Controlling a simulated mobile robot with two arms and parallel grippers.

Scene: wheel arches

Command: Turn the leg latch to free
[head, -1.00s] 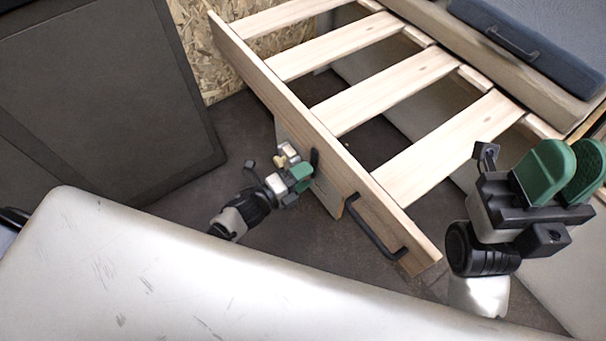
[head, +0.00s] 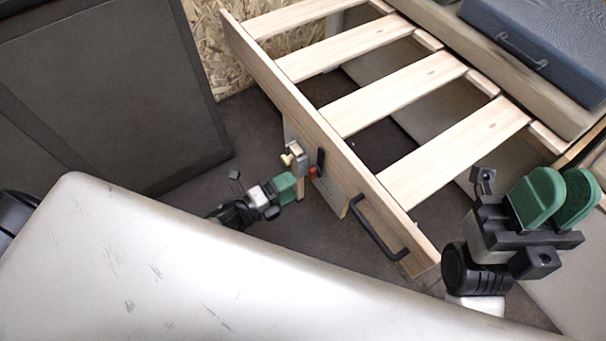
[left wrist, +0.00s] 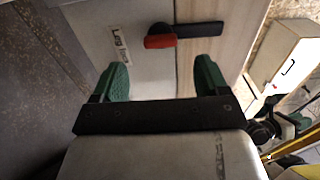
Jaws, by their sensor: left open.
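The leg latch (head: 312,172) is on the leg panel under the front rail of the slatted frame. In the left wrist view it has a red grip (left wrist: 160,41) and a black bar (left wrist: 204,31), lying almost in one line across the picture. A label, partly readable as "Leg", is beside it. My left gripper (head: 288,187) is open and empty, close in front of the latch; in the left wrist view its green fingers (left wrist: 161,80) are apart, with the latch beyond their tips. My right gripper (head: 562,195) is at the right, its green fingers apart and empty.
The slatted wooden frame (head: 292,98) has a black handle (head: 376,232) on its front rail, right of the latch. A pale, scuffed surface (head: 200,275) fills the lower left. A dark panel (head: 110,90) stands at the left. Dark floor shows between them.

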